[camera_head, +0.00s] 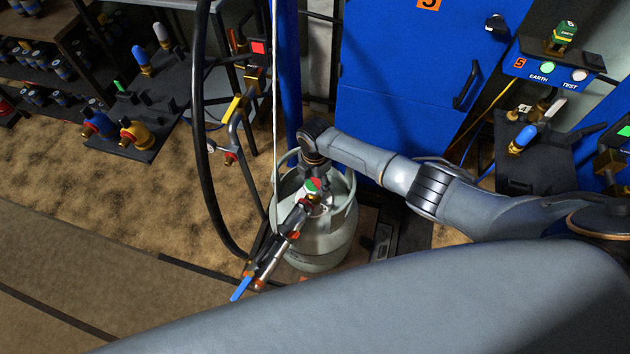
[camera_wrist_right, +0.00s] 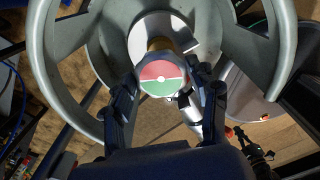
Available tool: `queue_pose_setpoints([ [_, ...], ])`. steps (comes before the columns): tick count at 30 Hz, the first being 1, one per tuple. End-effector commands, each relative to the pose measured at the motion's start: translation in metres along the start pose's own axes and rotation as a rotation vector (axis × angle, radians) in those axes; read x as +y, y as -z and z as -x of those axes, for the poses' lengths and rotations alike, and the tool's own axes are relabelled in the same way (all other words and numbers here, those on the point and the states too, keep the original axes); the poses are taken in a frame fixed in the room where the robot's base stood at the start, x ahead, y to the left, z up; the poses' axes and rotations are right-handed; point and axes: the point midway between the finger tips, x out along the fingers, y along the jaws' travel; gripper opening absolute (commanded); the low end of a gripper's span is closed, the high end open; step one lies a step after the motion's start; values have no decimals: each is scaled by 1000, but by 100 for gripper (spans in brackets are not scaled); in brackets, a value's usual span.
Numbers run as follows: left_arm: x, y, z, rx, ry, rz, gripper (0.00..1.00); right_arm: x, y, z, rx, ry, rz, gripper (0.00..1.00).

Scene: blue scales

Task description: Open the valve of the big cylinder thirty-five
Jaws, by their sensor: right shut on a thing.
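A grey-green gas cylinder (camera_head: 338,236) with a ring collar stands near the middle of the head view. Its valve knob (camera_head: 314,185) has a red and green top. The knob shows in the right wrist view (camera_wrist_right: 162,71), with the collar (camera_wrist_right: 45,60) around it. My right gripper (camera_head: 312,173) reaches down inside the collar, and its fingers are shut on the knob from both sides. A filling head (camera_head: 270,258) with a blue lever slants from the valve to the lower left. I see no number on the cylinder. My left gripper is not in view.
A blue cabinet (camera_head: 400,100) stands behind the cylinder. A black hose (camera_head: 203,120) hangs to its left. A dark rack (camera_head: 145,100) with valve fittings is farther left. Bare floor (camera_head: 90,195) lies at left.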

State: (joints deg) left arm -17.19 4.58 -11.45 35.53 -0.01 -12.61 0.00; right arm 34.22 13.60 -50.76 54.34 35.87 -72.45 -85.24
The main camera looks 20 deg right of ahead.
Motion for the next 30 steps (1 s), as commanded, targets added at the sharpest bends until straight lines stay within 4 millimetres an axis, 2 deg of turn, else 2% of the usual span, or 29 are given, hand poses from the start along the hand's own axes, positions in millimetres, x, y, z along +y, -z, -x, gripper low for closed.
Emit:
queue_pose_setpoints([
  [6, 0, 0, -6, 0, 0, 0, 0, 0, 0, -1, 0, 0, 167, 28],
  [13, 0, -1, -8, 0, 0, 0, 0, 1, 0, -1, -1, 1, 285, 28],
  [30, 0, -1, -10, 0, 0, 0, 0, 1, 0, 0, 1, 0, 352, 28],
])
